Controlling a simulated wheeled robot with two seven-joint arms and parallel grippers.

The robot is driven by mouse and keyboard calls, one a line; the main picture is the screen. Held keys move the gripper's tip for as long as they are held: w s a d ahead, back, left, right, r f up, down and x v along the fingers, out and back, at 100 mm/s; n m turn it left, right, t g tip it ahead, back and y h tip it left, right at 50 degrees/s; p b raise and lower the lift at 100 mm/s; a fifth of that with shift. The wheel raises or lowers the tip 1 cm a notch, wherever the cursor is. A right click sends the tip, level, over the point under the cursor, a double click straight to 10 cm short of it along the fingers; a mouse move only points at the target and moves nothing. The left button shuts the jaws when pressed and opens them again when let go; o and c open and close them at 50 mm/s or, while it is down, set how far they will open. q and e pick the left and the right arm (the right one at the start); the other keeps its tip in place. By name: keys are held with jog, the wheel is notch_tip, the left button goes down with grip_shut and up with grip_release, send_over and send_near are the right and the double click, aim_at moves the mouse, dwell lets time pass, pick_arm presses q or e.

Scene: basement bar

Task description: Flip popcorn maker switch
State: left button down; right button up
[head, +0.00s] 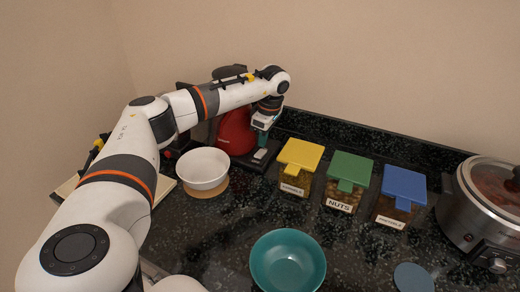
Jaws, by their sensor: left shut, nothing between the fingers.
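The popcorn maker (235,132) is a red machine on a dark base, standing against the back wall left of centre. My left arm reaches in from the left and passes in front of and above it, hiding part of it. My left gripper (263,138) points down at the right side of the popcorn maker and is shut on nothing. A small light grey piece (260,155) shows on the dark base just below the fingertips; I cannot tell if it is the switch or if the fingers touch it. My right gripper is not in view.
A white bowl (203,165) sits on a round wooden mat in front of the popcorn maker. Yellow-, green- (348,168) and blue-lidded containers stand to the right. A teal bowl (288,262) is in front, a blue-grey disc (413,278) and a steel cooker (470,235) at right.

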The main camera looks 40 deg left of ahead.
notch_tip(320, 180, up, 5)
jog(key=p, duration=0.4)
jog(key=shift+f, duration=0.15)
dwell(0.4)
